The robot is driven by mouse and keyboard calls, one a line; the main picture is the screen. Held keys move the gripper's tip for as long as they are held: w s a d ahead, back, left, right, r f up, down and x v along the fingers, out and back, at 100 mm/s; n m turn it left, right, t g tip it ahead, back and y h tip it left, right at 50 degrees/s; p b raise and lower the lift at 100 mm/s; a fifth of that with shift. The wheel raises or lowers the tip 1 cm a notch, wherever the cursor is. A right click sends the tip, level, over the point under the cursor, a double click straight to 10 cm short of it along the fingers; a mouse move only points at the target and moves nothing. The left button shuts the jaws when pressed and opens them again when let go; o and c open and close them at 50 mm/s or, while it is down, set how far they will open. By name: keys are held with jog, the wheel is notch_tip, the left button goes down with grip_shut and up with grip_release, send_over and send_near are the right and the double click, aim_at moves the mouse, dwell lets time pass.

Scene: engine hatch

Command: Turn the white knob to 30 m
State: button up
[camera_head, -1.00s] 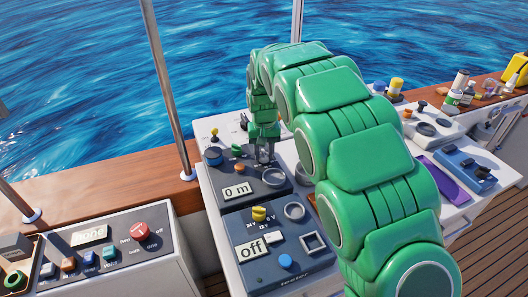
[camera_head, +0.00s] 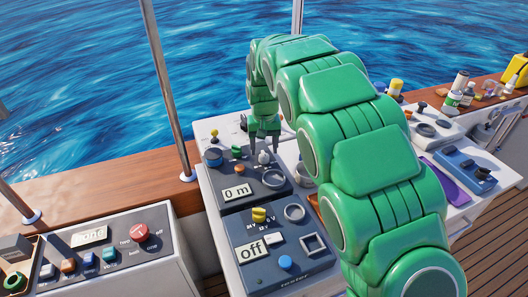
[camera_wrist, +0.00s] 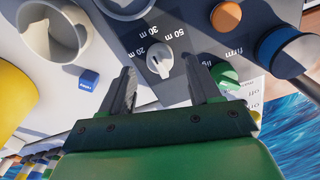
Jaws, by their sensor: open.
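The white knob (camera_wrist: 160,62) sits on a dark panel, with labels 20 m, 30 m and 50 m around it in the wrist view. I cannot tell clearly which label its ridge points to. It also shows small in the head view (camera_head: 263,158). The panel's display (camera_head: 236,192) reads 0 m. My gripper (camera_wrist: 159,68) is open and empty, its two fingers spread to either side of the knob in the wrist view. In the head view my gripper (camera_head: 264,143) hangs just above the knob, apparently clear of it.
An orange button (camera_wrist: 226,17), a green knob (camera_wrist: 225,76) and a blue knob (camera_wrist: 287,50) are on the same panel. A pale mug (camera_wrist: 55,33) and a small blue block (camera_wrist: 89,79) stand beside it. A metal ring (camera_head: 274,179) lies near the knob.

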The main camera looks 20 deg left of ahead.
aim_at(265, 153)
notch_tip(265, 153, up, 4)
jog(key=shift+r, duration=0.45)
jog(key=shift+d+r, duration=0.1)
jog(key=shift+d, duration=0.1)
jog(key=s+d+r+m, duration=0.1)
jog(key=s+d+r, duration=0.2)
jog(key=d, duration=0.6)
jog(key=s+d+r+m, duration=0.1)
jog(key=s+d+r, duration=0.25)
jog(key=d, duration=0.55)
jog(key=s+d+r+m, duration=0.2)
jog(key=s+d, duration=0.2)
jog(key=d, duration=0.5)
jog(key=s+d+f+m+g, duration=0.1)
jog(key=s+d, duration=0.7)
jog(key=s, duration=0.5)
jog(key=s+d+f+m, duration=0.1)
jog(key=s+d+f, duration=0.1)
jog(key=s+d, duration=0.6)
jog(key=s, duration=0.6)
jog(key=shift+s+g, duration=0.25)
jog(key=shift+g, duration=0.15)
